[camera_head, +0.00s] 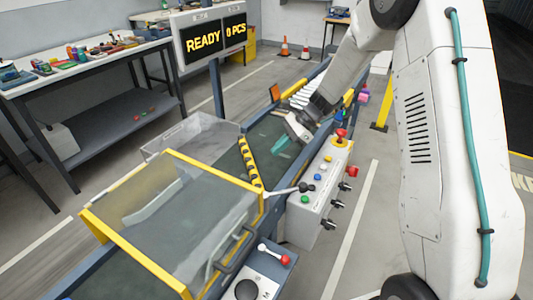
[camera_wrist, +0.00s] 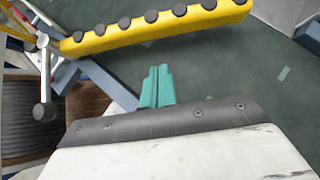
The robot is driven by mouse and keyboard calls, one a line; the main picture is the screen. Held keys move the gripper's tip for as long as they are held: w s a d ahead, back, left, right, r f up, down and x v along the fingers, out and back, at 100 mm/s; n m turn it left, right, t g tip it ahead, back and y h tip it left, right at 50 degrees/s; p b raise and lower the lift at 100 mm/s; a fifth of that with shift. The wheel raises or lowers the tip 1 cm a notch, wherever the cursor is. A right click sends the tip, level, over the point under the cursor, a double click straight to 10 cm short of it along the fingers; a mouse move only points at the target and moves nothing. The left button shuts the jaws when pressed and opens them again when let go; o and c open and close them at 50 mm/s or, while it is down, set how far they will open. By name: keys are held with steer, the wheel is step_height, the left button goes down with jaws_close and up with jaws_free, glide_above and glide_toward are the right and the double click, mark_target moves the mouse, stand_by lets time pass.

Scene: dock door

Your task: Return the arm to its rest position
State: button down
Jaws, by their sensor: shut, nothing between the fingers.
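My gripper (camera_head: 281,146) is at the end of my white arm, low over the dark green conveyor belt, beside the control box. Its teal fingers are together with nothing between them. In the wrist view the teal fingers (camera_wrist: 157,88) point at the belt, near a yellow bar (camera_wrist: 155,28) with dark round knobs. The arm reaches down from the upper right of the head view.
A control box (camera_head: 318,190) with coloured buttons and levers stands right of the belt. A yellow-framed clear guard (camera_head: 165,205) covers the near belt. A sign (camera_head: 205,42) reads "READY 0 PCS". A workbench (camera_head: 70,70) stands left. Floor right of the box is clear.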

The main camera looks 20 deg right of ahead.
steer(key=v, duration=0.7)
steer(key=shift+d+r, duration=0.25)
steer(key=shift+r, duration=0.15)
steer(key=s+r+n+h, duration=0.3)
steer(key=s+r+n, duration=0.2)
steer(key=s, duration=0.7)
steer(key=s+r+n+t+h, duration=0.1)
steer(key=s+r+n+h, duration=0.2)
steer(key=s, duration=1)
steer(key=s+r+n+h, duration=0.3)
steer(key=s+r+n, duration=0.4)
steer(key=s, duration=0.5)
steer(key=shift+s+r+n+t, duration=0.2)
steer(key=shift+s+n+t, duration=0.2)
steer(key=shift+n, duration=0.8)
